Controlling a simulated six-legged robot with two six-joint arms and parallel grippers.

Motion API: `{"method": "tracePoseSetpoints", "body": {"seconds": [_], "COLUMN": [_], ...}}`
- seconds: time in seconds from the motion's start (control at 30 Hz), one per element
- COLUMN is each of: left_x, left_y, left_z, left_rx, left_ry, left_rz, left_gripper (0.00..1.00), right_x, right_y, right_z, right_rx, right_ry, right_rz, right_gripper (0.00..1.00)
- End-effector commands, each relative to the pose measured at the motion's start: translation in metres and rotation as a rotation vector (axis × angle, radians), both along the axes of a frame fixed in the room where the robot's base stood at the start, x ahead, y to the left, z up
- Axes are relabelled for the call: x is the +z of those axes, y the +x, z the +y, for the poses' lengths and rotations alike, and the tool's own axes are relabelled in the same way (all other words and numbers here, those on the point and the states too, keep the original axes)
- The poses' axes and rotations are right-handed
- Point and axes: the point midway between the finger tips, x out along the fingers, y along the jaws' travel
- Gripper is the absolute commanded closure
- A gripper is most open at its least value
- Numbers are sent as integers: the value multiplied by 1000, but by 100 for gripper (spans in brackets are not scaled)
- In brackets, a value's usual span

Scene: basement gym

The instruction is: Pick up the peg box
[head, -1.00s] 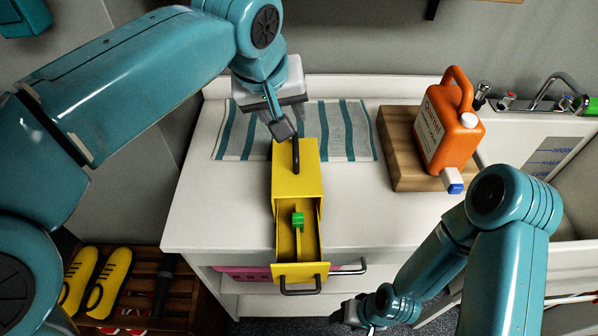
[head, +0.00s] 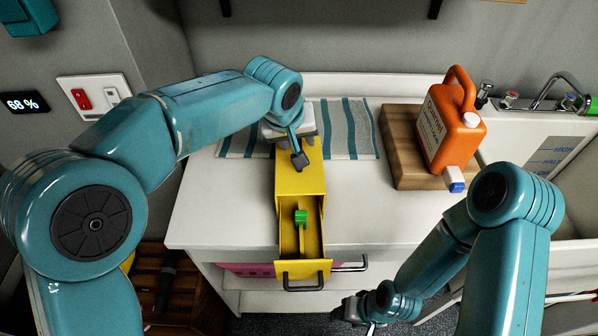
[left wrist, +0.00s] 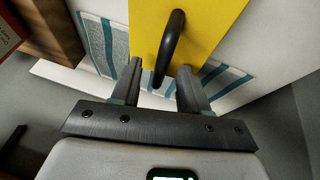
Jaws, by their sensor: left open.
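The yellow box (head: 302,184) that I take to be the peg box stands on the white counter, its front drawer (head: 313,235) pulled out. A small green block (head: 300,217) sits in the drawer. My left gripper (head: 298,158) is over the back of the box top and hides the box's handle in the head view. In the left wrist view the black handle (left wrist: 172,42) stands on the yellow top, and the open left gripper (left wrist: 160,75) has one finger on each side of its near end, not clamped. My right gripper (head: 358,312) is low before the counter; its jaw state is unclear.
A striped towel (head: 349,135) lies behind the box. To the right, an orange jug (head: 448,133) stands on a wooden board (head: 400,162), beside a sink with a tap (head: 548,92). The counter (head: 225,208) is clear left of the box. A wooden crate (head: 200,300) stands low at left.

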Motion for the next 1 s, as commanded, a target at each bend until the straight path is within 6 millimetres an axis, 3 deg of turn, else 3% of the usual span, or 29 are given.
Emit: {"method": "tracePoseSetpoints", "body": {"seconds": [0.1, 0.23, 0.27, 1.0], "left_x": [0, 0, 0, 1], "left_y": [0, 0, 0, 0], "left_z": [0, 0, 0, 0], "left_rx": [0, 0, 0, 0], "left_ry": [0, 0, 0, 0], "left_rz": [0, 0, 0, 0], "left_gripper": [56, 98, 100, 100], "right_x": [0, 0, 0, 0], "right_y": [0, 0, 0, 0], "right_z": [0, 0, 0, 0], "right_rx": [0, 0, 0, 0], "right_ry": [0, 0, 0, 0], "right_rz": [0, 0, 0, 0], "right_gripper": [45, 45, 45, 45]}}
